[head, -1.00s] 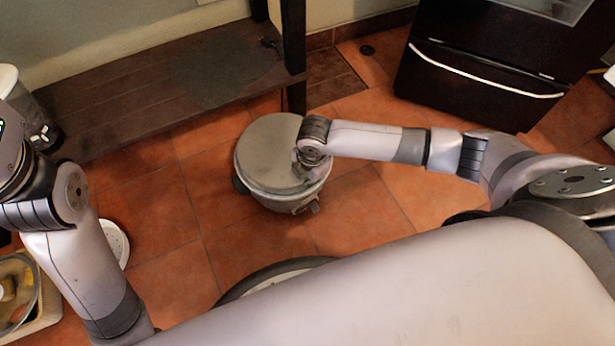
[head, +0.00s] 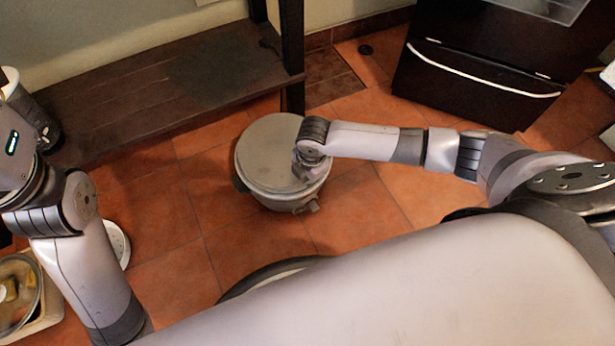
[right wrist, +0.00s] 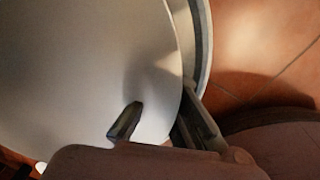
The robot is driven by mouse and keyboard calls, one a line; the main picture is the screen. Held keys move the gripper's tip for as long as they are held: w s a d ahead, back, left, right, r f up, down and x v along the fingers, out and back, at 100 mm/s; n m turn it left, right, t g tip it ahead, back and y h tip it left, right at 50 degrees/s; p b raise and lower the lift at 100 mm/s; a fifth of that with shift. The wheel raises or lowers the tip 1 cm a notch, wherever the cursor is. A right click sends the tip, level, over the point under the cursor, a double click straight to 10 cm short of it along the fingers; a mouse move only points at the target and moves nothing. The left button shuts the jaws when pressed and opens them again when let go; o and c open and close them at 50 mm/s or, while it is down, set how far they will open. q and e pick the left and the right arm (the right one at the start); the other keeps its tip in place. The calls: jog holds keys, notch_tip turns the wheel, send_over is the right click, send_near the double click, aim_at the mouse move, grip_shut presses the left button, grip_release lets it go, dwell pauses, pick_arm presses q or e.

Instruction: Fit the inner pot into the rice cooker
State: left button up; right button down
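The rice cooker (head: 292,206) stands on the tiled floor in the middle of the head view. A smooth pale grey round piece, apparently the inner pot (head: 265,150), fills its top; I cannot tell how deep it sits. In the right wrist view the inner pot (right wrist: 75,70) takes up the left, with the cooker's rim (right wrist: 203,40) curving along its right. My right gripper (right wrist: 162,92) is open at the pot's right edge. One finger is over the pale surface, the other just outside its edge. My left arm comes in at the left, its fingers out of frame.
A dark wooden bench (head: 130,100) stands behind on the left, and a black oven (head: 480,80) at the back right. A white round item (head: 117,243) and a tray with a glass-like lid (head: 15,295) are at the lower left. Floor around the cooker is mostly clear.

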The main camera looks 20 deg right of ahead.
jog(key=shift+s+f, duration=0.15)
jog(key=shift+f, duration=0.25)
jog(key=c, duration=1.8)
grip_release()
jog(key=shift+c, duration=0.2)
jog(key=shift+o, duration=0.6)
jog(key=shift+d, duration=0.1)
notch_tip(320, 180, up, 13)
jog(key=shift+s, duration=0.25)
jog(key=shift+f, duration=0.1)
